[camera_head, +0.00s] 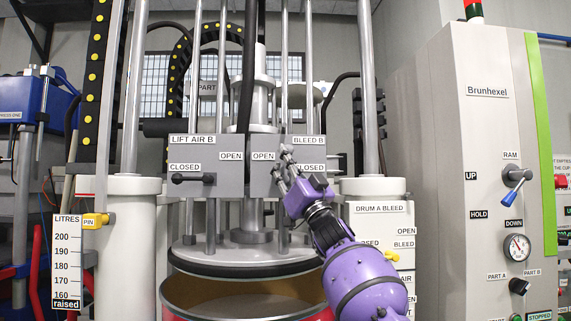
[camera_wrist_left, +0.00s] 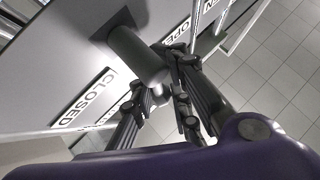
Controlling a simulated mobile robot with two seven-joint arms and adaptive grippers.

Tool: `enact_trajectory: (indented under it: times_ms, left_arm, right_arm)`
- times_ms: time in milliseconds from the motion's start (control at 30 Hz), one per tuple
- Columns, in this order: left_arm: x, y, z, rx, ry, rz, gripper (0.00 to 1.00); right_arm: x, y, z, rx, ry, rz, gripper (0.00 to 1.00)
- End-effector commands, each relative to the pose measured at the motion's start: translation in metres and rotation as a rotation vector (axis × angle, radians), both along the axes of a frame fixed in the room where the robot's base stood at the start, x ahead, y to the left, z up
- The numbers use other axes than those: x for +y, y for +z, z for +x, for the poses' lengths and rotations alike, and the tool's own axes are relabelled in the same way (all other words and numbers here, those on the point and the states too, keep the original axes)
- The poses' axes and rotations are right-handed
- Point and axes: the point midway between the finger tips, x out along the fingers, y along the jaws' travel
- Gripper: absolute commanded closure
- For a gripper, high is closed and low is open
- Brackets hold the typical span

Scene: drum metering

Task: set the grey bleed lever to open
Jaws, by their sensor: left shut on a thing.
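The BLEED B panel (camera_head: 302,154) stands at the centre of the head view, with an OPEN label (camera_head: 263,156) on its left and a CLOSED label (camera_head: 312,168) on its right. My left gripper (camera_head: 283,165) reaches up to this panel from the lower right, its fingers between the two labels. In the left wrist view the grey bleed lever (camera_wrist_left: 138,55) is a thick grey cylinder coming out of a dark square mount. The left fingers (camera_wrist_left: 165,85) are shut on its end. In the head view they mostly hide the lever, so its exact angle is unclear. My right gripper is out of view.
Left of it is the LIFT AIR B panel (camera_head: 206,150) with a dark lever (camera_head: 193,178) by its CLOSED label. Vertical rods (camera_head: 309,80) stand close around. Below is a round lid (camera_head: 240,258) over an open drum (camera_head: 235,295). A white cabinet (camera_head: 470,190) stands right.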

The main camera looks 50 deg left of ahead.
Motion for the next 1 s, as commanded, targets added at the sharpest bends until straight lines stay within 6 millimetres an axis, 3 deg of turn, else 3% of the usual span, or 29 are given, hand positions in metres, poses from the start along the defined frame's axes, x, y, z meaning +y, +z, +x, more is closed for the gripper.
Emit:
enact_trajectory:
  times_ms: [33, 233, 267, 367, 1000]
  left_arm:
    - [-0.002, 0.008, -0.002, -0.004, 0.0, 0.008, 1.0]
    - [-0.002, 0.008, -0.002, -0.004, 0.001, 0.008, 1.0]
    - [-0.002, 0.008, -0.002, -0.004, 0.001, 0.008, 0.83]
    - [-0.002, 0.008, -0.002, -0.004, 0.001, 0.008, 0.72]
    - [-0.006, -0.003, 0.0, 0.0, -0.001, 0.003, 0.72]
  right_arm:
    - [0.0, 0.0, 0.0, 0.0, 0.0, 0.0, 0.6]
    - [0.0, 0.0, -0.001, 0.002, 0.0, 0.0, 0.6]
    - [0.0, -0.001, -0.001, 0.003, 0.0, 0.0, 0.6]
    - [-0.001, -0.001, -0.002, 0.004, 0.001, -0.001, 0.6]
    - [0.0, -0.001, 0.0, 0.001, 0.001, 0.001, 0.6]
